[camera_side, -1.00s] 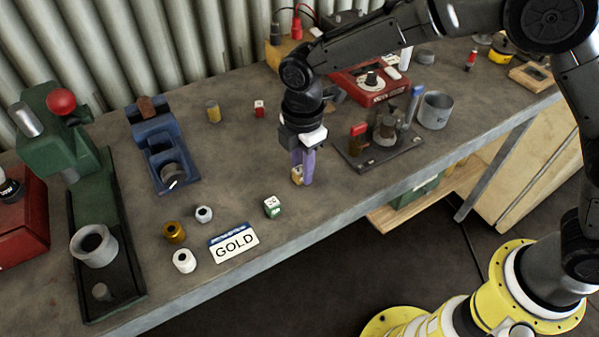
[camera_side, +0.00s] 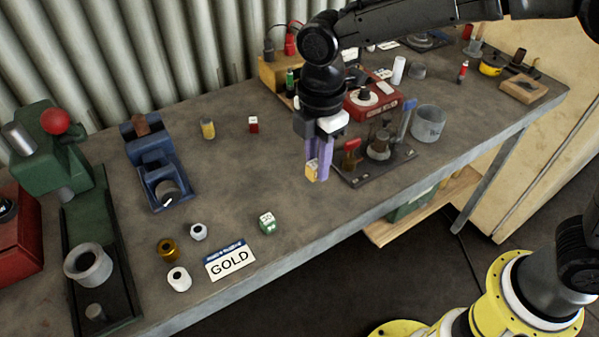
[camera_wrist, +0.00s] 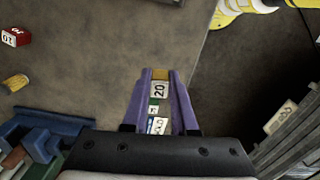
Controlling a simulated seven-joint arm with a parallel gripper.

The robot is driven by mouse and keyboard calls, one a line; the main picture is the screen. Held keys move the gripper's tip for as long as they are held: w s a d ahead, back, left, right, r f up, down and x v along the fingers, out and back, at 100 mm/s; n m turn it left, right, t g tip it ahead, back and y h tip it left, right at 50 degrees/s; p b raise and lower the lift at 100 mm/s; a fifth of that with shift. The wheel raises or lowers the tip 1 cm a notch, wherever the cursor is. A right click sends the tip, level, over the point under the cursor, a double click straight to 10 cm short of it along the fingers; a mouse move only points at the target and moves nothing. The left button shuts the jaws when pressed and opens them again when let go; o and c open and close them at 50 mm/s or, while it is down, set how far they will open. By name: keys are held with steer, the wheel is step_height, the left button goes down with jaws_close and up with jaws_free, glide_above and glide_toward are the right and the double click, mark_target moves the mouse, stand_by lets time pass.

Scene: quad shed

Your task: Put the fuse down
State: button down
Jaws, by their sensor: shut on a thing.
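My gripper (camera_side: 318,172), with purple fingers, is shut on a small yellow fuse (camera_side: 311,171). It holds the fuse above the bench. In the wrist view the fuse (camera_wrist: 159,88) sits between the fingertips and has a white face marked 20. A red fuse-like block (camera_side: 254,124) stands on the bench to the left; in the wrist view it (camera_wrist: 15,37) is marked 10.
A dark plate with upright parts (camera_side: 372,165) is close to the right of my gripper. A blue vise (camera_side: 163,182), a yellow cylinder (camera_side: 208,129) and several small rings are at left. The bench (camera_side: 235,165) is bare between them and my gripper; its front edge is near.

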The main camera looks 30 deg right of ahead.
steer(key=s+d+r, duration=0.5)
steer(key=s, duration=0.3)
steer(key=m, duration=2.3)
glide_toward(356, 130)
steer(key=s+d, duration=0.1)
steer(key=s, duration=0.1)
steer(key=s+d, duration=0.2)
steer(key=shift+s, duration=0.2)
steer(key=w+a+r+n, duration=0.3)
steer(key=w+n, duration=0.1)
steer(key=f, duration=0.9)
steer(key=shift+w+f, duration=0.2)
steer(key=shift+f, duration=0.1)
